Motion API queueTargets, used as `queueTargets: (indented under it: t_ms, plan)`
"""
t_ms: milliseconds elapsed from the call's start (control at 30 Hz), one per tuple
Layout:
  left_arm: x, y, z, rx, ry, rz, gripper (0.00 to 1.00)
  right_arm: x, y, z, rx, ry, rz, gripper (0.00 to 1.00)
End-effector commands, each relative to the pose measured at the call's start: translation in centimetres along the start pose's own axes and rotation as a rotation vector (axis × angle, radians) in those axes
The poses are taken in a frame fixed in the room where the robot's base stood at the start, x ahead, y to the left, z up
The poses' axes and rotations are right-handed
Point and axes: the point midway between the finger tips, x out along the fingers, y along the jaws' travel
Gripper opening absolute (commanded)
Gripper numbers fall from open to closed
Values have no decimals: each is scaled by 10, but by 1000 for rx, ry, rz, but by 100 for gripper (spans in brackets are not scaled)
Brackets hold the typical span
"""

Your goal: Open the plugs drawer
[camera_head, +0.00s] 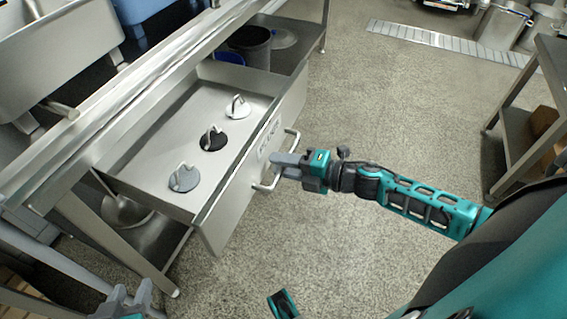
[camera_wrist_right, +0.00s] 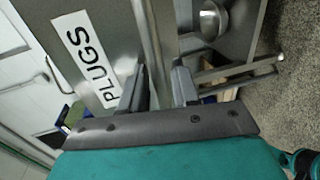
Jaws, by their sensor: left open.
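The plugs drawer (camera_head: 222,201) is pulled well out from under the steel counter. Its front carries a label reading PLUGS (camera_wrist_right: 85,55) and a bar handle (camera_head: 262,186). Inside lie a grey plug (camera_head: 184,178), a black plug (camera_head: 213,139) and a white plug (camera_head: 238,107), each with a metal loop. My right gripper (camera_head: 283,164) is at the middle of the handle, its fingers on either side of the bar; it also shows in the right wrist view (camera_wrist_right: 160,86). My left gripper (camera_head: 127,297) is open and empty at the bottom left, away from the drawer.
A dark bin (camera_head: 250,45) stands on the shelf beyond the drawer. A steel bowl (camera_head: 126,208) sits below the counter. A steel table (camera_head: 520,140) with a box stands at the right. The speckled floor (camera_head: 350,90) before the drawer is clear.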

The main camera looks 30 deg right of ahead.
Motion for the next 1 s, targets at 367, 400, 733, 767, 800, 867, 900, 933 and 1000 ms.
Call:
queueTargets:
  t_ms: [367,400,733,767,800,867,900,933,1000]
  plan:
    - [-1,0,-2,0,1,0,43,-5,0,0,1,-1,-2,34]
    - [-1,0,-2,0,1,0,43,-9,0,0,2,-1,-3,34]
    - [-8,1,-10,-2,-2,1,43,-69,0,-1,3,0,-5,34]
    - [-8,2,-11,-3,-2,1,43,-76,0,-1,3,-1,-6,34]
    - [-9,2,-12,-4,-2,1,43,-83,0,-1,2,0,-5,34]
    - [-10,2,-13,-5,-3,1,43,-94,0,-1,4,0,-4,34]
    - [-11,2,-14,-5,-3,2,43,-100,0,-1,2,0,-4,34]
    - [-11,2,-14,-6,-3,2,43,-105,0,-1,1,0,-3,34]
    - [-12,3,-16,-7,-3,2,43,-114,0,-1,3,0,-2,34]
